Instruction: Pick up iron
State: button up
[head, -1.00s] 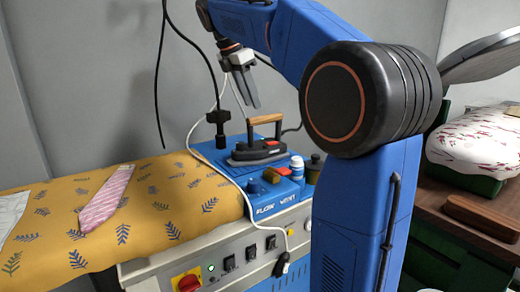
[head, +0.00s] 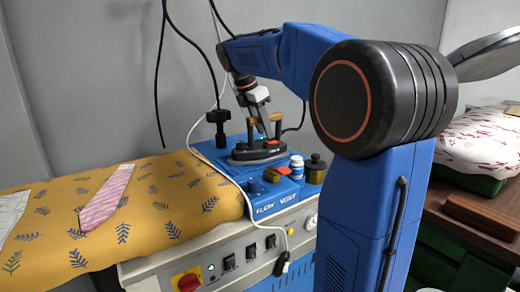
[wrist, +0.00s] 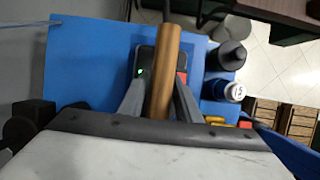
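The iron (head: 258,151), dark with a wooden handle, rests flat on the blue plate (head: 215,152) at the end of the ironing board. My gripper (head: 266,131) is down at the iron's handle, pointing downward. In the wrist view the wooden handle (wrist: 165,68) runs between my two grey fingers, one on each side. The fingers look apart, with a small gap visible beside the left one; contact on the right side is unclear. The handle and my fingers hide most of the iron's body in the wrist view.
A white-and-blue bottle (head: 296,166) and a dark bottle (head: 316,168) stand close right of the iron. A white cord (head: 219,85) hangs near it. A pink tie (head: 106,198) lies on the yellow patterned board (head: 165,205).

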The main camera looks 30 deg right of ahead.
jog(key=shift+d+f, duration=0.1)
jog(key=shift+f, duration=0.1)
grip_shut()
jog(key=shift+r, duration=0.15)
dwell(1.2)
